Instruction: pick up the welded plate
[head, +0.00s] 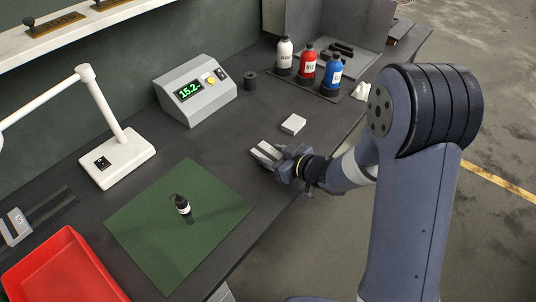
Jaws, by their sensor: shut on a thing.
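My gripper (268,153) is low over the dark workbench, near its right edge, with its fingers pointing left. It is shut on a small pale grey piece, which I take to be the welded plate (262,156). The fingers hide part of it, and it is too small to make out a weld. I cannot tell whether it touches the bench.
A small white block (293,124) lies just beyond my gripper. Farther back are a grey meter (195,90), a dark cylinder (250,80) and white, red and blue bottles (308,65).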

